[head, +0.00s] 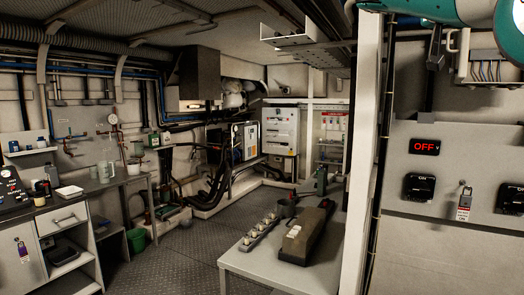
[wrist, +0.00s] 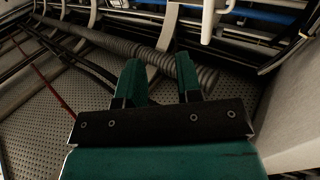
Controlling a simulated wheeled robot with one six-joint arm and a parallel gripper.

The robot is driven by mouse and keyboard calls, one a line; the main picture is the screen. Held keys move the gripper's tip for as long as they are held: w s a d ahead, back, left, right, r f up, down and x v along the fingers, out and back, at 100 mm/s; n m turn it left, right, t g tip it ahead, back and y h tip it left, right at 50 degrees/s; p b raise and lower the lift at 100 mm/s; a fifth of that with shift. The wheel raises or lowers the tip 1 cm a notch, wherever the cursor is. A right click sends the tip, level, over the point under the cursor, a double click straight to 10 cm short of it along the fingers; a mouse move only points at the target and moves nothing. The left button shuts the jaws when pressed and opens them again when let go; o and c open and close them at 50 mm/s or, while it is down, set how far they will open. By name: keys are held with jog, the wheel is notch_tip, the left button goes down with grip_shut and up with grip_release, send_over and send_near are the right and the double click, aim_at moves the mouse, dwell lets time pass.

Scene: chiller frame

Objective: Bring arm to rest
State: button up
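My gripper (wrist: 162,82) shows in the wrist view with two green fingers held apart and nothing between them. Behind the fingers are a ribbed grey hose (wrist: 160,58) and a perforated panel (wrist: 60,115); I see no contact with either. In the head view part of my teal and white arm (head: 440,12) crosses the top right corner.
A white post (head: 367,130) stands right of centre. A panel with a red OFF display (head: 424,147), switches and a padlock (head: 464,200) is at right. A table (head: 240,262) bears a long brown block (head: 306,235). Open floor (head: 185,255) lies left of it, before a workbench (head: 110,182).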

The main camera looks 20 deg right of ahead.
jog(key=w+a+f+n+t+y, duration=0.7)
jog(key=w+a+f+n+t, duration=0.3)
jog(key=w+f, duration=0.35)
jog(key=a+f+n+g+y+b, duration=0.15)
jog(key=a+f+n+y, duration=0.5)
jog(key=a+f, duration=0.75)
jog(key=s+a+f+n+g+y, duration=0.4)
jog(key=s+a+f+y, duration=0.2)
jog(key=s+a+f, duration=0.45)
jog(key=s+a+f+n+g+y, duration=0.1)
jog(key=s+a+f+n+g, duration=0.1)
jog(key=s+a+f, duration=0.2)
jog(key=s+a+f+n+g+y+b, duration=0.1)
jog(key=s+a+f+n+g, duration=0.1)
jog(key=s, duration=0.8)
notch_tip(320, 180, down, 2)
jog(key=a+g, duration=0.1)
jog(key=a, duration=0.1)
jog(key=shift+s+a, duration=0.15)
jog(key=shift+a, duration=0.25)
jog(key=shift+f+g+y, duration=0.1)
jog(key=shift+g+y, duration=0.15)
